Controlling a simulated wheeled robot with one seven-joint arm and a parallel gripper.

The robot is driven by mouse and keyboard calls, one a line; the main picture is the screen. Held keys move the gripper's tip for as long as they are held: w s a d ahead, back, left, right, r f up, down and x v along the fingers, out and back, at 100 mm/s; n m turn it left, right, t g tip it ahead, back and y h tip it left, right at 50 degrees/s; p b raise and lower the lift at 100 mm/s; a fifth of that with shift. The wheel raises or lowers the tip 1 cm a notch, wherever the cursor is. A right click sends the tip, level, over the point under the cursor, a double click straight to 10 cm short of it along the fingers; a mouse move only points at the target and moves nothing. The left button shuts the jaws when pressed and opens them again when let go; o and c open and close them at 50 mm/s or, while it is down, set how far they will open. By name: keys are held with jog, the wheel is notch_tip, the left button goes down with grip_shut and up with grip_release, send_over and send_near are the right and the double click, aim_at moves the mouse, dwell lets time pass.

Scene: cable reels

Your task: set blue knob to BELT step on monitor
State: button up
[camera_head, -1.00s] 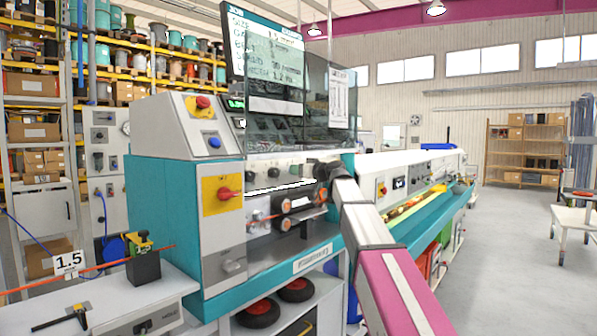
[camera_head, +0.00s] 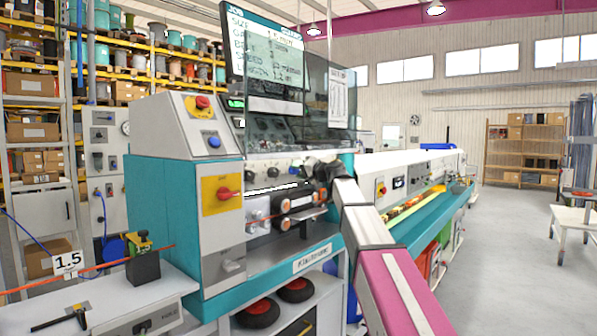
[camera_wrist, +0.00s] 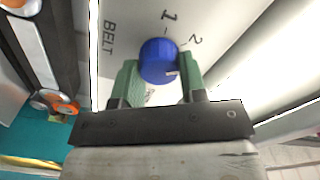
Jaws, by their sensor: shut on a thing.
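The blue knob (camera_wrist: 158,62) is between the two green fingers of my gripper (camera_wrist: 158,80) in the wrist view, and the fingers are shut on its sides. The panel around the knob carries the word BELT and the marks 1 and 2. A small pale mark shows low on the knob's right side; I cannot tell which step the knob points to. The monitor (camera_head: 264,60) stands above the machine in the head view. It lists SIZE, a BELT line, SPEED and LENGTH; the BELT value is too blurred to read. In the head view my gripper is dark and small at the machine's front.
A clear guard (camera_head: 328,95) hangs above the working area. Orange-rimmed rollers (camera_head: 285,205) lie left of my gripper. A red switch on a yellow plate (camera_head: 222,194) and a red button (camera_head: 202,102) are further left.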

jog(key=m, duration=0.6)
jog(key=shift+f, duration=0.15)
jog(key=shift+m, duration=0.3)
jog(key=o, duration=0.9)
jog(key=shift+d, duration=0.1)
jog(key=v, duration=1)
jog(key=shift+s+d, duration=0.25)
jog(key=shift+s, duration=0.05)
